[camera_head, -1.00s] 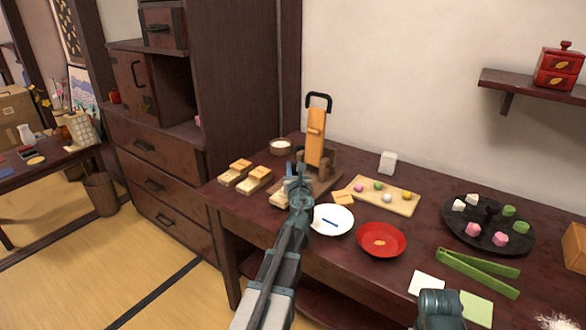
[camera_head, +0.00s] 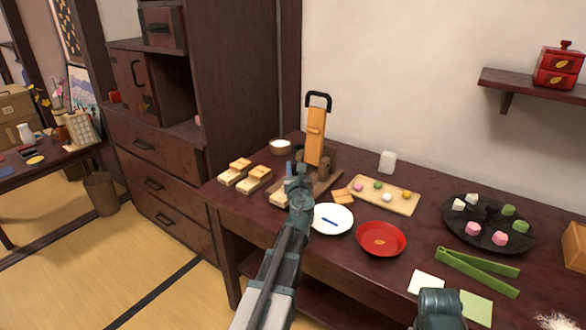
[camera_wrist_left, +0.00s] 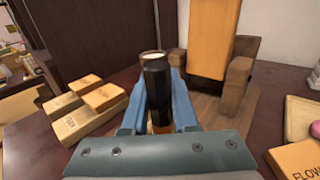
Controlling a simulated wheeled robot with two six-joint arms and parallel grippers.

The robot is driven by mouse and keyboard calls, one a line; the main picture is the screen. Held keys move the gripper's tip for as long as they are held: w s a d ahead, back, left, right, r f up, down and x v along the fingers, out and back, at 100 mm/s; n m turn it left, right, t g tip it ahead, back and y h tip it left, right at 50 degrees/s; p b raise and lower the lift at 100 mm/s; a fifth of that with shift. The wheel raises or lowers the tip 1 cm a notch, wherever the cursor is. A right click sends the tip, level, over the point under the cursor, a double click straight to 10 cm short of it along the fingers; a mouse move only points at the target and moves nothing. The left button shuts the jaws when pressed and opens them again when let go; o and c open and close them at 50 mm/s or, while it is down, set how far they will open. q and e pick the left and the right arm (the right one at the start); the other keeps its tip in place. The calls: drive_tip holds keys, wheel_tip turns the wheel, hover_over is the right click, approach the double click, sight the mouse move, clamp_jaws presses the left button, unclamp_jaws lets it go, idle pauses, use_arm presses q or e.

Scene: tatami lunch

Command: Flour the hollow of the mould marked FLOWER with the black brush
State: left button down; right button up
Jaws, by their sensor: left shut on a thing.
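My left gripper (camera_head: 297,172) is over the table's left part. The brush's lower end is mostly hidden by the gripper. A wooden block with the letters "FLOW" (camera_wrist_left: 299,160) shows at the lower right of the wrist view, cut off by the edge; a small block (camera_head: 342,196) lies right of my gripper in the head view. Another wooden mould piece (camera_head: 278,199) is partly hidden by my left arm. The mould hollow cannot be made out.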

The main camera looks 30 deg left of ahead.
use_arm(q)
drive_tip(key=shift+a, duration=0.35)
idle(0.3)
drive_tip(key=shift+w+d, duration=0.2)
drive_tip(key=shift+w, duration=0.05)
drive_tip(key=shift+s, duration=0.4)
idle(0.5)
drive_tip(key=shift+w, duration=0.2)
idle(0.4)
drive_tip(key=shift+r+p, duration=0.45)
drive_tip(key=shift+p, duration=0.05)
wheel_tip(320, 180, up, 7)
drive_tip(key=p, duration=0.7)
